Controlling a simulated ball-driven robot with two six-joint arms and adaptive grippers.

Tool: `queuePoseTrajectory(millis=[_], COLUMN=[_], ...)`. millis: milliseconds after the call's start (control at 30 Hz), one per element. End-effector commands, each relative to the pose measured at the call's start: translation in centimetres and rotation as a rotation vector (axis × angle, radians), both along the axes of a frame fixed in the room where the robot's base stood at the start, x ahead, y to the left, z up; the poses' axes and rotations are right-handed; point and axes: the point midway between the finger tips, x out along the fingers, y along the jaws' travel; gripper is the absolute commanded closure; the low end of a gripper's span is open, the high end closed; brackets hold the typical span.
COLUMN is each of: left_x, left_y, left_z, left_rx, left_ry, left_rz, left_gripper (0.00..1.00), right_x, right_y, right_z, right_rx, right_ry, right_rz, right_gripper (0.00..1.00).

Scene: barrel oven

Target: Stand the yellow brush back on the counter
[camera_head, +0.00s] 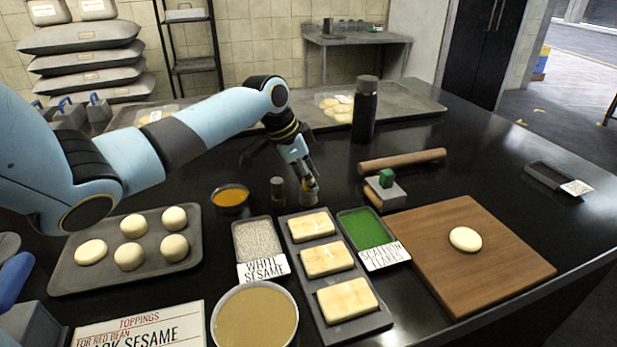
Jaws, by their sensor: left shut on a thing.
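My left gripper (303,172) reaches down over the middle of the counter (480,175), fingers pointing down. It is shut on a small upright thing, which I take to be the yellow brush (310,193). The brush is tan and pale, and the fingers hide its upper part. Its lower end is close to the counter just behind the tray of pastry slabs; I cannot tell if it touches. A similar brown, dark-topped piece (277,189) stands just left of it. My right gripper is not in view.
An orange-filled bowl (230,197) is to the left. The slab tray (377,322), white sesame tray (257,240) and scallion tray (366,229) are in front. A dark bottle (365,108), rolling pin (403,161), scraper (385,192) and wooden board (510,270) are to the right.

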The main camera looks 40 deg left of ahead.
Motion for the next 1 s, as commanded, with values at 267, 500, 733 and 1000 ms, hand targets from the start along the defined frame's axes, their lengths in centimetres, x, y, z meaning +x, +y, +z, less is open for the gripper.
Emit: queuePoseTrajectory(millis=[267,500,733,1000], left_x=[0.0,0.0,0.0,-1.4], left_y=[0.0,0.0,0.0,0.8], left_z=[-0.1,-0.1,0.0,3.6], left_rx=[0.000,0.000,0.000,0.006], left_ry=[0.000,0.000,0.000,-0.002], left_rz=[0.000,0.000,0.000,-0.002], left_gripper=[0.75,0.49,0.49,0.49], right_x=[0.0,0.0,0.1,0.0], right_y=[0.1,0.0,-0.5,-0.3], right_z=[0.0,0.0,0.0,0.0], right_rx=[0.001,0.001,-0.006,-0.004], right_ry=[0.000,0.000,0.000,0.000], right_rz=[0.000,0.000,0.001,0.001], right_gripper=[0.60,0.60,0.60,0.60])
